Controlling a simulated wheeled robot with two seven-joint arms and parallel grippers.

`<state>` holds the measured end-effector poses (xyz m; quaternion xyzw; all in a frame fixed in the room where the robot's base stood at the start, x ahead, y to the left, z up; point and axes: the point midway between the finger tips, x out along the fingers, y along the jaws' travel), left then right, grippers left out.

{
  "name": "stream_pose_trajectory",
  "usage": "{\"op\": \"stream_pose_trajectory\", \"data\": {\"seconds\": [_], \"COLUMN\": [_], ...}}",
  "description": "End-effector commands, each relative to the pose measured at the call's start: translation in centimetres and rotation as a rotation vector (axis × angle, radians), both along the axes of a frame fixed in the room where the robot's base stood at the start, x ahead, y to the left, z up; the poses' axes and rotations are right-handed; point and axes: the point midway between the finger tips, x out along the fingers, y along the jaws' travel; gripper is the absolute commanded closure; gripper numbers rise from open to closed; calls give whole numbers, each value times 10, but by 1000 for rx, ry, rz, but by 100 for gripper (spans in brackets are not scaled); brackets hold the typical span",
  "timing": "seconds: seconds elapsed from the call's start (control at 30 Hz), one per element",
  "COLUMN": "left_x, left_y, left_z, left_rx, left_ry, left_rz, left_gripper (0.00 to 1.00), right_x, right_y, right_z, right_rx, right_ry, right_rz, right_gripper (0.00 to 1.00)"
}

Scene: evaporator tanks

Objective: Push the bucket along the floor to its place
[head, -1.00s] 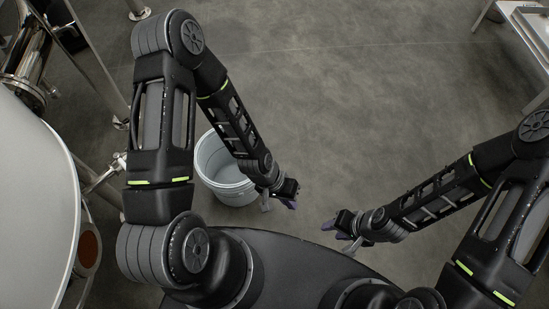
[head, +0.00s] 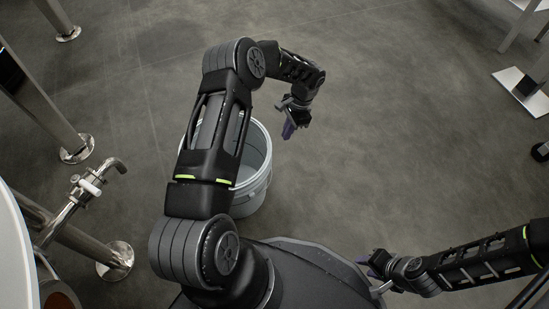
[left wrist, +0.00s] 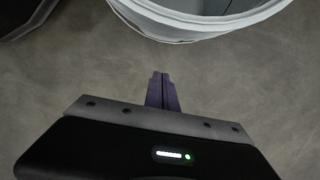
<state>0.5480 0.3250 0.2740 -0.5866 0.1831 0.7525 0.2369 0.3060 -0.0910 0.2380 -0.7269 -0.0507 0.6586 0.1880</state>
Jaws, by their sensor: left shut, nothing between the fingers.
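A white bucket (head: 257,165) stands upright on the floor in the head view, partly hidden behind my left arm. Its inside looks empty where it shows. My left gripper (head: 288,131) is beyond and to the right of the bucket, shut and empty, with purple fingertips. In the left wrist view the bucket's rim (left wrist: 200,27) shows at the top, and the closed fingers (left wrist: 162,92) point toward it with a gap of floor between. My right gripper (head: 374,268) is low at the right, beside my base; its fingers are too small to judge.
Metal legs with round feet (head: 77,148) and a pipe with a valve (head: 88,187) stand at the left, near a large pale tank (head: 14,262). A table leg and white plate (head: 522,90) are at the upper right. The middle floor is clear.

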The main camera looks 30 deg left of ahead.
Motion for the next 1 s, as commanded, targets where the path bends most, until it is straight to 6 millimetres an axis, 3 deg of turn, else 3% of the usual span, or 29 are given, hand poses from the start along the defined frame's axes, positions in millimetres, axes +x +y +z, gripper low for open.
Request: {"op": "stream_pose_trajectory", "data": {"seconds": [0.37,0.57,0.9,1.0], "left_x": [-2,-8,-21,-34], "left_y": [0,3,13,23], "left_z": [-8,-35,-102,-98], "left_rx": [-3,-4,-4,-3], "left_ry": [1,3,2,0], "left_rz": [1,1,3,4], "left_gripper": [100,100,100,100], "right_x": [0,1,6,7], "right_y": [0,1,0,0], "right_z": [-3,-15,-41,-42], "right_rx": [0,-1,-2,0], "right_ry": [-1,-5,-14,-14], "right_rz": [0,-2,-7,-8], "right_gripper": [64,64,64,64]}}
